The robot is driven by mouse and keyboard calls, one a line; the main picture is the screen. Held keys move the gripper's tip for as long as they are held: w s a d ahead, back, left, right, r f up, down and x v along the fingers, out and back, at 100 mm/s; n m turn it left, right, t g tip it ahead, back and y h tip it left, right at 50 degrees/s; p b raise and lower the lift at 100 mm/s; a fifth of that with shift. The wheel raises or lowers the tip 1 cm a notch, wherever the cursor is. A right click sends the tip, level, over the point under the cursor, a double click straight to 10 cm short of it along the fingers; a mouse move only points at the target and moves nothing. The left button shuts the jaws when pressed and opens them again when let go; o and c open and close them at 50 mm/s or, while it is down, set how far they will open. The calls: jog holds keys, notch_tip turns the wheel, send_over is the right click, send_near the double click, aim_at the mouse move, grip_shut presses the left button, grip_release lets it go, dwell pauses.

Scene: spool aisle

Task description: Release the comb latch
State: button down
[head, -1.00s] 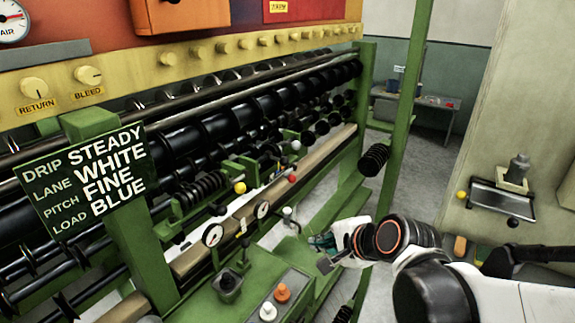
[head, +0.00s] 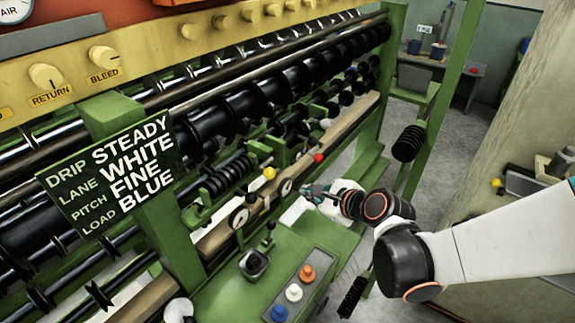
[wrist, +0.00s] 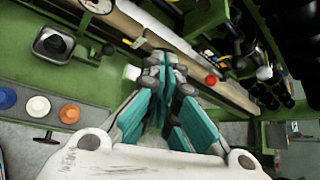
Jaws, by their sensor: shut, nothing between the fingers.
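The comb latch is not labelled, and I cannot tell which part it is. A yellow ball knob (head: 269,173) and a red ball knob (head: 318,158) stand on the machine's front near a row of black combs or rollers (head: 228,177). My gripper (head: 308,190) is at the tan rail, below the red knob and right of the small gauge in the head view. In the wrist view its teal fingers (wrist: 166,62) are closed together and empty, over the rail's edge. The red knob (wrist: 211,80) shows just right of the fingertips, apart from them.
A green console holds a joystick (head: 254,262) and orange (head: 306,272), white (head: 293,292) and blue (head: 279,313) buttons. Gauges (head: 239,217) sit on the rail. A sign (head: 112,175) reads steady, white, fine, blue. A green post (head: 440,95) stands right of the machine.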

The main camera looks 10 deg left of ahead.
jog(key=shift+a, duration=0.2)
jog(key=b+x, duration=0.2)
jog(key=x, duration=0.8)
jog(key=shift+s+a+r, duration=0.25)
jog(key=shift+a+r, duration=0.05)
jog(key=shift+r, duration=0.25)
jog(key=shift+s+a+r, duration=0.25)
jog(key=shift+a+r, duration=0.05)
jog(key=shift+r, duration=0.3)
jog(key=shift+s+a+r, duration=0.2)
jog(key=shift+a+r, duration=0.15)
jog(key=shift+r, duration=0.2)
